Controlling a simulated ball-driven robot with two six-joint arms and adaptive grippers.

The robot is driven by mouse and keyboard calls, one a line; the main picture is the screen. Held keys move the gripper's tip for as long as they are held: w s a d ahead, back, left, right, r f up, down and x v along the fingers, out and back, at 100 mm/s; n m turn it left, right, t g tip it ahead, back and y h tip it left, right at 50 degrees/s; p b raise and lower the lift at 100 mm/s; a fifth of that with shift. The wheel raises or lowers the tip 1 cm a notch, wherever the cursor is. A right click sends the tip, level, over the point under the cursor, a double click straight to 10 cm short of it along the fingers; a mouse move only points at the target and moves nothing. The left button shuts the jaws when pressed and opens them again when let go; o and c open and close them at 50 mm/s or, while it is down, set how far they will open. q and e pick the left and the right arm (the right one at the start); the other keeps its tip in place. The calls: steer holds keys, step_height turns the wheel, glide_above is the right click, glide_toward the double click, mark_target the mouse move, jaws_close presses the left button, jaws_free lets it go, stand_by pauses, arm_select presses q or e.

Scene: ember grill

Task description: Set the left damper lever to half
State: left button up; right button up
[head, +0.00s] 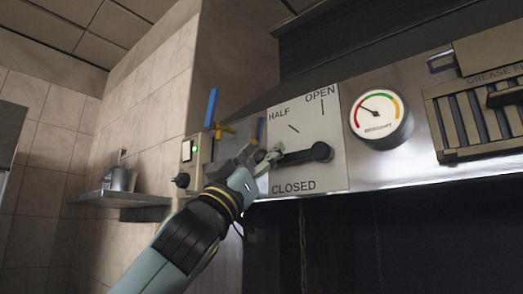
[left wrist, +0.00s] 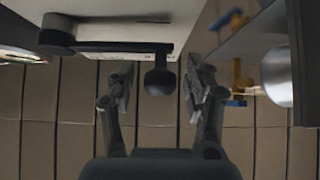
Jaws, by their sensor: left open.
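The left damper lever (head: 305,154) is a black bar on a pale plate (head: 335,180) marked OPEN, HALF and CLOSED. It points left and slightly down from its round hub, above the word CLOSED and below the HALF tick. My left gripper (head: 266,161) is at the lever's free end, its fingers partly overlapping in this view. In the left wrist view my left gripper (left wrist: 162,88) is open, and the lever's dark knob (left wrist: 160,79) sits between the two fingers with a gap on each side. My right gripper is not in view.
A round gauge (head: 380,118) is right of the plate, with a grease filter grille (head: 480,118) beyond it. A wall shelf (head: 120,198) holds a metal container.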

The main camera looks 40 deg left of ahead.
arm_select(q)
steer(key=shift+h, duration=0.3)
jaws_close()
